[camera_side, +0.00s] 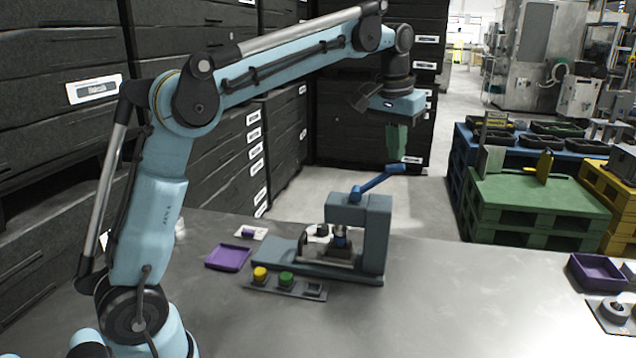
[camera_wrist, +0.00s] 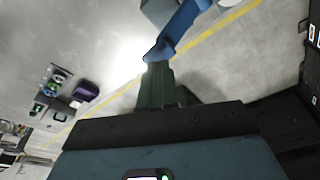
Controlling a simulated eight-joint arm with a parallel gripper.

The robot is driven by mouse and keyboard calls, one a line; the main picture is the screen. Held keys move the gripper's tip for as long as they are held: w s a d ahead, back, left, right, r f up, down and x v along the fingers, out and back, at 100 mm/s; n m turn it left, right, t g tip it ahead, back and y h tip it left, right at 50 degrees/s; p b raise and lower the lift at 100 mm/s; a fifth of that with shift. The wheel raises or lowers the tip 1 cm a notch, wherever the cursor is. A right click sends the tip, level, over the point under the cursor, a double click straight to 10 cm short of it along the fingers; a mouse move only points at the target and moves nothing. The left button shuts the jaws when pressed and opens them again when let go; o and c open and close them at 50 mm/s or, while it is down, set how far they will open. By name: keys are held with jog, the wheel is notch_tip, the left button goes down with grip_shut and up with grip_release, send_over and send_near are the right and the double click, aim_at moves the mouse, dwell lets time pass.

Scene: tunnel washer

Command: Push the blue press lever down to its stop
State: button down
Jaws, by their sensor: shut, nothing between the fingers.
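The blue press lever (camera_side: 374,182) sticks out from the top of the grey-blue press (camera_side: 375,235) and slopes up to the right, its free end raised. My gripper (camera_side: 396,154), with green fingers shut and empty, points down just above the lever's free end. In the wrist view the lever (camera_wrist: 178,34) runs from the press head (camera_wrist: 158,10) to just beyond my fingertips (camera_wrist: 158,68). I cannot tell whether the fingertips touch it.
A button strip (camera_side: 286,286) with yellow and green buttons lies in front of the press. A purple tray (camera_side: 228,257) sits to its left, another purple tray (camera_side: 597,270) at far right. The grey table (camera_side: 470,300) is clear between. Green pallets (camera_side: 530,205) stand behind.

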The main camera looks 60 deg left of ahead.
jog(key=shift+s+x, duration=0.25)
jog(key=shift+x, duration=0.9)
jog(key=shift+f, duration=0.1)
